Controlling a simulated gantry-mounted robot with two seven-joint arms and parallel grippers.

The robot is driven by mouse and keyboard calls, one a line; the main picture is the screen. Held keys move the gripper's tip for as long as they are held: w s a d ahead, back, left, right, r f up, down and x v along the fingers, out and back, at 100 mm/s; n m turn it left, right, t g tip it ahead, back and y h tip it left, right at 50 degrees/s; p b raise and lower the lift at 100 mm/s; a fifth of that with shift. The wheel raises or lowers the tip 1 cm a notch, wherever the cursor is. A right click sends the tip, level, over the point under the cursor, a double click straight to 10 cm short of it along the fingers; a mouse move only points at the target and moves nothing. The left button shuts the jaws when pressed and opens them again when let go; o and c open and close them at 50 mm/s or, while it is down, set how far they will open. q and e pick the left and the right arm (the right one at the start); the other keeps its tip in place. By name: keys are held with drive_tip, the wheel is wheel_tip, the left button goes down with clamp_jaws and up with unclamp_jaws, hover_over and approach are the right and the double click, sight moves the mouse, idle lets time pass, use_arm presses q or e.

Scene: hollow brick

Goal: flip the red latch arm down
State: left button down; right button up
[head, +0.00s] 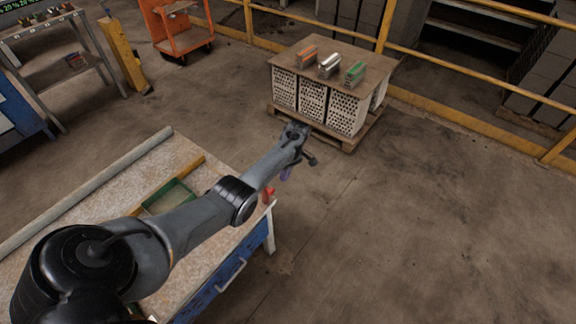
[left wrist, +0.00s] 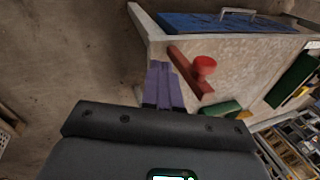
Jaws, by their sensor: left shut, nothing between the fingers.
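The red latch arm (left wrist: 190,73) shows in the left wrist view near the corner of the workbench, as a dark red bar with a round bright red knob (left wrist: 205,66). In the head view the red latch (head: 268,191) is small at the bench's right edge, partly beside my left arm. I cannot tell its exact tilt. My left gripper (left wrist: 163,72) has purple fingers pressed together, with nothing between them. The fingertips are just left of the red bar, seemingly apart from it. In the head view the left gripper (head: 287,174) is beyond the bench corner. My right gripper is not in view.
The workbench (head: 222,262) has a pale top and blue drawers; a green tray (head: 168,196) lies on it. A pallet of hollow bricks (head: 312,102) carries a board with several small blocks. Open floor lies right of the bench.

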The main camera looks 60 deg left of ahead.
use_arm(q)
drive_tip(key=shift+s+d+f+p, duration=0.1)
drive_tip(key=shift+s+d+p, duration=0.15)
drive_tip(key=shift+s, duration=0.7)
drive_tip(key=shift+s+d+f+p, duration=0.1)
drive_tip(key=shift+s+p, duration=0.2)
drive_tip(key=shift+s, duration=0.65)
drive_tip(key=shift+r, duration=0.1)
